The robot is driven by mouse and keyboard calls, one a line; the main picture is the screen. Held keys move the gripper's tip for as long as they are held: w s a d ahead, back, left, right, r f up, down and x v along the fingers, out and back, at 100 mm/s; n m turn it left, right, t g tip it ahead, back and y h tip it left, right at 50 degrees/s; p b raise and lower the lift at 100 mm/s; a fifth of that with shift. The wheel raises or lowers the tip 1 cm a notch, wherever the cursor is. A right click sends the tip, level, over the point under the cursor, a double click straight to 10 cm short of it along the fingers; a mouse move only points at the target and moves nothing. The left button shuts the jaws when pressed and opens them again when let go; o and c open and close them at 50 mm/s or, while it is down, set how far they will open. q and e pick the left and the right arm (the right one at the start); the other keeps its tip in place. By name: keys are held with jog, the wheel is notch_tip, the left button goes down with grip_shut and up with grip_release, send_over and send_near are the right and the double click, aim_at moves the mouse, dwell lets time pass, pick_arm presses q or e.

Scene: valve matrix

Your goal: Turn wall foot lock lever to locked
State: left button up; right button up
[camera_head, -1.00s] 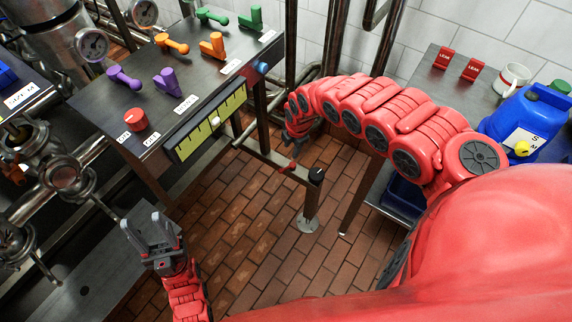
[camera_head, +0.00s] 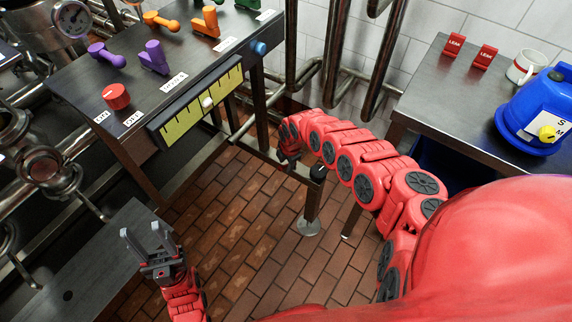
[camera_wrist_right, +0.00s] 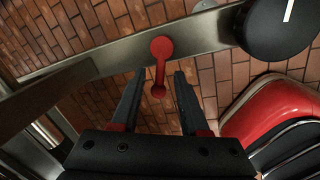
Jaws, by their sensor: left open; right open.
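The red foot lock lever (camera_wrist_right: 159,62) is mounted on a metal rail (camera_wrist_right: 110,62) in the right wrist view. Its small rounded end points toward me and shows between my right gripper's (camera_wrist_right: 159,78) open fingertips. I cannot tell whether either finger touches it. In the head view my right gripper (camera_head: 288,157) is low by the table's lower rail and hides the lever. A black round cap (camera_wrist_right: 283,25) with a white mark sits right of the lever on the rail. My left gripper (camera_head: 146,238) is open and empty at lower left.
The table (camera_head: 160,75) above the rail carries purple and orange handles and a red knob (camera_head: 116,96). A yellow gauge panel (camera_head: 203,105) hangs on its front. A side table (camera_head: 425,95) holds a blue canister (camera_head: 535,115) at right. Brick floor (camera_head: 245,235) is open between them.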

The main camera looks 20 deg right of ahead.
jog(key=shift+f, duration=0.1)
grip_shut()
